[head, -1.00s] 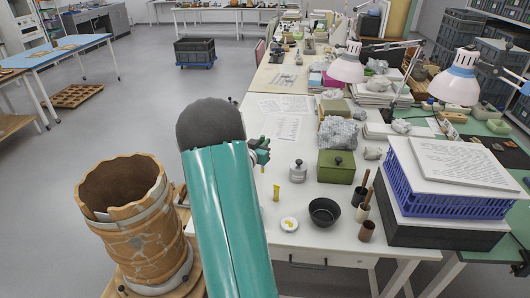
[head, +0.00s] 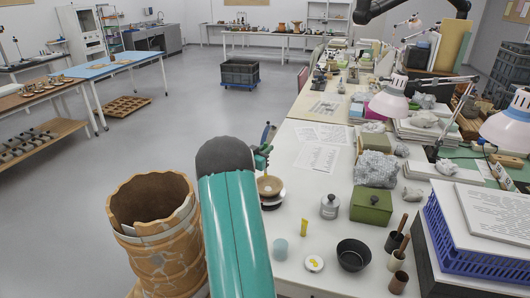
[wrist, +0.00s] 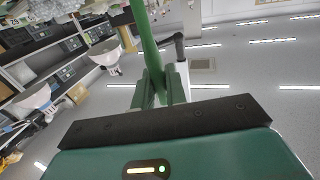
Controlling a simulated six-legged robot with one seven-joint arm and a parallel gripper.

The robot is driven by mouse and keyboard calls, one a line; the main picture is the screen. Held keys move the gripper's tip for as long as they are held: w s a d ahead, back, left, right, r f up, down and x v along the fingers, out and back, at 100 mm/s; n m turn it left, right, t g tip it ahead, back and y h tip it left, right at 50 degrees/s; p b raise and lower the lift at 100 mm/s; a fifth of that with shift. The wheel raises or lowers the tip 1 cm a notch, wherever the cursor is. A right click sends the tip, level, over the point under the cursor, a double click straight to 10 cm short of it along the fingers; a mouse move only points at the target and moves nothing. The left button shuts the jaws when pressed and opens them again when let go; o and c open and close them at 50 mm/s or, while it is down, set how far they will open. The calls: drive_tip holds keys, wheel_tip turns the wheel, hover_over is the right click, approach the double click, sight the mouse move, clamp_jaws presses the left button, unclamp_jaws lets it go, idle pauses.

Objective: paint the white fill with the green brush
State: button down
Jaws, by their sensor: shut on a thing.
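The tan-orange jar (head: 150,255) stands at the lower left of the head view, with a jagged rim and pale seams. A white patch (head: 128,230) shows on its near wall; I cannot tell if it is the whole fill. My gripper (head: 263,155) is beyond my arm's dark elbow, over the left side of the white table and well apart from the jar. In the wrist view my gripper (wrist: 160,88) is shut on the green brush (wrist: 145,38), whose handle runs up out of the frame. Its bristles are not clear.
Holders with handles stand at the right. Floor left of the jar is open.

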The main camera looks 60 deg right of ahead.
drive_tip(key=shift+d+f, duration=0.2)
drive_tip(key=shift+f, duration=0.3)
drive_tip(key=shift+s+a+f, duration=0.1)
drive_tip(key=shift+f, duration=2.55)
